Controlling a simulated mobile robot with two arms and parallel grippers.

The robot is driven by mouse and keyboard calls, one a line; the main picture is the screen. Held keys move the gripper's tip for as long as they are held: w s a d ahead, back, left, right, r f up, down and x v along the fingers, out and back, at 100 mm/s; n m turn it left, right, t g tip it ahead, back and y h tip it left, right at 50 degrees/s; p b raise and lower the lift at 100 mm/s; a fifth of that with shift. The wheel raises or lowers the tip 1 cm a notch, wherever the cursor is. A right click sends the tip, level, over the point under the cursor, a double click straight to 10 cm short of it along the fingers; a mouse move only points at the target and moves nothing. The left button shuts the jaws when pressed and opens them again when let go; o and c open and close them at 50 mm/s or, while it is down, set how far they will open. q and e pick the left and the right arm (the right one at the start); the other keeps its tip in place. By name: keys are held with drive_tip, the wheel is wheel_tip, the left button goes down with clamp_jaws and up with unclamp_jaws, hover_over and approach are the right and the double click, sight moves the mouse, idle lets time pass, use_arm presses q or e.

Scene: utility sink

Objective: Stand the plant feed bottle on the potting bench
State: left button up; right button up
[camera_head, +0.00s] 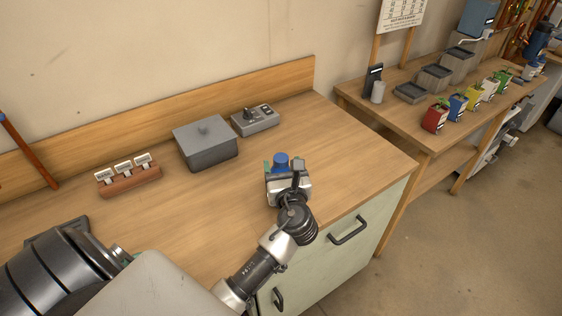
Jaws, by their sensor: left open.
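A blue capped object (281,158), which may be the plant feed bottle, shows just beyond my left gripper (283,168). Only its blue top is clear; the gripper hides its lower part, so I cannot tell whether it rests on the wood. My left gripper is open, with its green-tipped fingers on either side of the blue object, over the right part of the near wooden bench (345,150). I cannot tell whether the fingers touch it. My right gripper is not in view.
On the near bench are a grey lidded box (205,145), a grey control device (255,121) and a brown block with white labels (129,178). A second wooden table (405,118) at right holds trays and several coloured pots. The near bench's right end is clear.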

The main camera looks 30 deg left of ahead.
use_arm(q)
drive_tip(key=b+v, duration=0.1)
drive_tip(key=v, duration=0.8)
drive_tip(key=shift+s+d+b, duration=0.15)
drive_tip(key=shift+d+b, duration=0.05)
drive_tip(key=shift+b, duration=0.15)
